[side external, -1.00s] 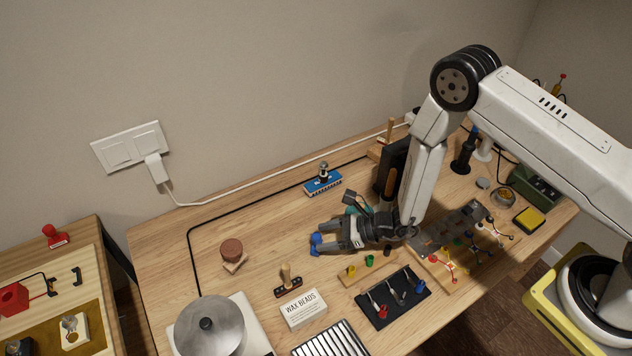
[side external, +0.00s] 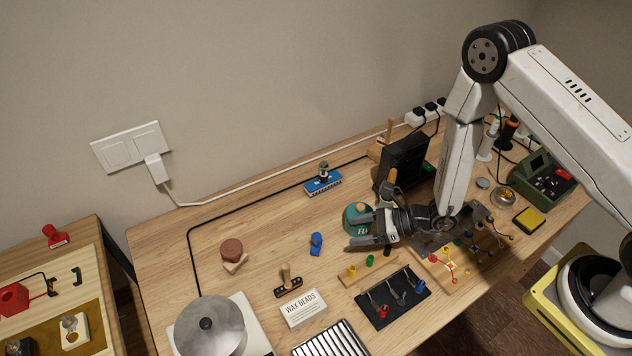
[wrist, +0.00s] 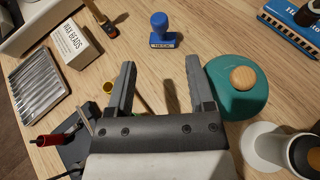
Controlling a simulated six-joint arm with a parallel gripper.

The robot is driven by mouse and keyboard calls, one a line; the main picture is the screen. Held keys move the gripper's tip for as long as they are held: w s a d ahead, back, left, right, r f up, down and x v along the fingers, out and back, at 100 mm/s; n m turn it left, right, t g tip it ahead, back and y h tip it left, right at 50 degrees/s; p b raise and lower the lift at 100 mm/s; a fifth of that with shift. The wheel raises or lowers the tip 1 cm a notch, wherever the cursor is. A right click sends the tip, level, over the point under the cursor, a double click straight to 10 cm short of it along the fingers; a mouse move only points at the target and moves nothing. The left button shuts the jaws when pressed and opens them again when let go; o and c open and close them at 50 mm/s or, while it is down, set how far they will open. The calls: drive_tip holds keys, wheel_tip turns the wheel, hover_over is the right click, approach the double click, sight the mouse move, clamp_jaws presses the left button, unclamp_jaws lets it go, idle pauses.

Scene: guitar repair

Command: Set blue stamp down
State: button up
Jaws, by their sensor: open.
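The blue stamp (side external: 316,243) stands upright on the wooden table, with free wood around it. It also shows in the wrist view (wrist: 160,32), beyond my fingertips, its handle up and a pale label on its base. My gripper (side external: 356,230) is open and empty, to the right of the stamp and apart from it. In the wrist view, the two fingers of my gripper (wrist: 158,72) are spread with bare table between them.
A teal round tin with a wooden knob (wrist: 238,90) is close beside my right finger in the wrist view. The wax beads box (side external: 303,308) and a wooden-handled stamp (side external: 287,281) lie nearer the front. A blue harmonica box (side external: 323,183) lies behind. A black tool mat (side external: 408,307) is at front right.

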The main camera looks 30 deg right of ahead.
drive_tip(key=shift+r, duration=0.15)
drive_tip(key=shift+s+a+r+n+g, duration=0.1)
drive_tip(key=shift+a+r+n+g, duration=0.1)
drive_tip(key=shift+n+g, duration=0.1)
drive_tip(key=s+d+r+n+g+h, duration=0.2)
drive_tip(key=s+r+n+g+h, duration=0.1)
drive_tip(key=s+r+n+g, duration=0.85)
drive_tip(key=d+r+n+t+h, duration=0.3)
drive_tip(key=d+n+h, duration=0.1)
drive_tip(key=d+n, duration=0.2)
drive_tip(key=w+d+r+n+t+h, duration=0.1)
drive_tip(key=d+r+n+t+h, duration=0.2)
drive_tip(key=n, duration=0.4)
drive_tip(key=shift+w+d+r+t+h, duration=0.4)
drive_tip(key=shift+d+h, duration=0.2)
drive_tip(key=shift+d, duration=0.75)
drive_tip(key=shift+s, duration=0.1)
